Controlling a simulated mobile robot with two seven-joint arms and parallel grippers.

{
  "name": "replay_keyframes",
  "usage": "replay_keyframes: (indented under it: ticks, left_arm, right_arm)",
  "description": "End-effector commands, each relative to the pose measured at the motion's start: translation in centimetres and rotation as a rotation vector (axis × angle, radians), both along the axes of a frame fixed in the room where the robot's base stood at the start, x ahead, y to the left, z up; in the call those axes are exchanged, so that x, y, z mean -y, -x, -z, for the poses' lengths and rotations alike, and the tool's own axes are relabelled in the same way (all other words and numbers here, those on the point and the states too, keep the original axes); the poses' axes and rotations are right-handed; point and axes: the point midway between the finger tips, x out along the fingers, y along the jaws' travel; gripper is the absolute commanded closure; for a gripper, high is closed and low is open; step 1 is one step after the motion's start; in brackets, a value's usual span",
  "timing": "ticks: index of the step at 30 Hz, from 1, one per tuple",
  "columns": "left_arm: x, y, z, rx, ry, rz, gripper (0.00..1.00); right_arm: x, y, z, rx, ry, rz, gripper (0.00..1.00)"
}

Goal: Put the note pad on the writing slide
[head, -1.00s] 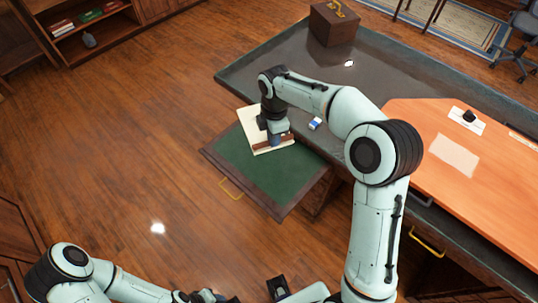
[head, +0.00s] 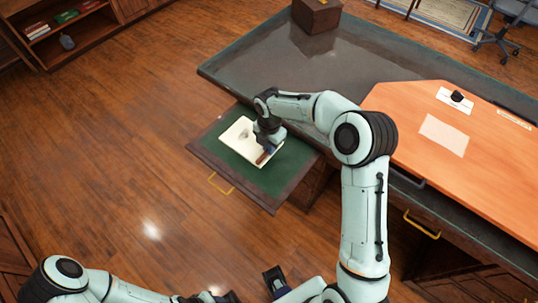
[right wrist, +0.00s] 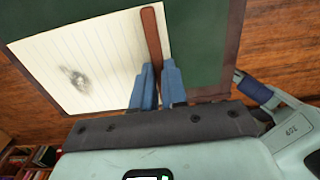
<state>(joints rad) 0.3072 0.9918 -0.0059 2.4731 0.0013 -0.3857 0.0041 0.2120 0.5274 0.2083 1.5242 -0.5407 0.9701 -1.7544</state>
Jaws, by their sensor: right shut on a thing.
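The note pad (head: 238,136) is cream with a brown binding strip along one edge. It lies flat over the green top of the writing slide (head: 270,181), which is pulled out from the desk. My right gripper (head: 268,149) is at the pad's strip edge. In the right wrist view its two blue fingers (right wrist: 158,76) straddle the brown strip, and the lined page (right wrist: 85,60) has a grey smudge. I cannot tell whether the pad touches the slide. My left gripper (head: 222,298) is at the bottom edge, partly cut off, away from the slide.
The desk (head: 270,75) has a dark top with a brown box (head: 316,15) at the back. An orange-brown panel (head: 480,165) with a paper sheet (head: 444,134) is on the right. Bare floor (head: 110,150) lies left of the slide. A bookcase (head: 70,40) stands at the back left.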

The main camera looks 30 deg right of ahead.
Motion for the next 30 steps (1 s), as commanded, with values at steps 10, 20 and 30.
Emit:
replay_keyframes:
  ticks: [10,20,30]
  left_arm:
    - [0.0,0.1,0.3,-0.001,0.000,0.000,0.57]
    - [0.0,0.2,0.4,-0.002,0.000,0.001,0.57]
    - [0.0,0.2,0.5,-0.002,0.000,0.000,0.57]
  right_arm:
    - [0.0,0.0,3.4,-0.002,0.000,0.000,1.00]
    - [0.0,-0.1,5.4,0.002,0.000,0.001,1.00]
    - [0.0,0.0,5.8,0.000,0.000,0.001,0.62]
